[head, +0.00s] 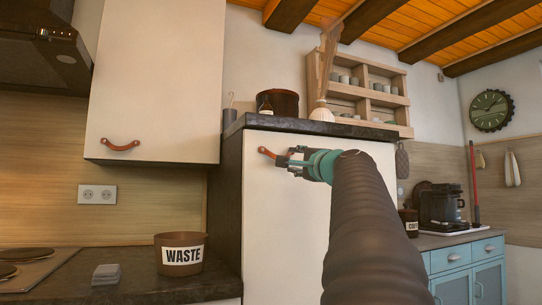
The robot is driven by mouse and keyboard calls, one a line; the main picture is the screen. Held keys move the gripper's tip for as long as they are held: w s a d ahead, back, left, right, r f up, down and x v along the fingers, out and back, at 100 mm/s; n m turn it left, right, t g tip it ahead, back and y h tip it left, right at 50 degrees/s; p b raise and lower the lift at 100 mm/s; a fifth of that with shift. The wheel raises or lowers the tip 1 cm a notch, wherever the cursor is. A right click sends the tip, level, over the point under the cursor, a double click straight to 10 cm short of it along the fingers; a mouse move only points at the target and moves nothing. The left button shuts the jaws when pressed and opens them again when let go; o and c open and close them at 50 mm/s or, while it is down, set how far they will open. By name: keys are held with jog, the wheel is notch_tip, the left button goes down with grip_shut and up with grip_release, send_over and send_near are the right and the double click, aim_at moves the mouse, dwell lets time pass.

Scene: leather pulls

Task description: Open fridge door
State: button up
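The fridge door (285,215) is a tall cream panel under a dark countertop in the middle of the head view, and it looks closed. Its brown leather pull (265,152) is near the upper left of the door, with its right part hidden behind my gripper. My gripper (284,161) is at the pull, its fingertips pointing left and overlapping the pull's right side in the picture. I cannot tell whether the fingers touch or hold the leather, or how wide they are. My arm covers the lower right of the door.
An upper cabinet (160,75) with a similar leather pull (120,145) hangs at the left. A brown WASTE bin (181,240) stands on the dark counter (130,285) left of the fridge. A white vase (321,113) stands on the fridge top; blue cabinets (468,272) are at the right.

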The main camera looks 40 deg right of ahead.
jog(key=p+x, duration=0.3)
jog(key=x, duration=0.6)
jog(key=shift+w, duration=0.2)
grip_shut()
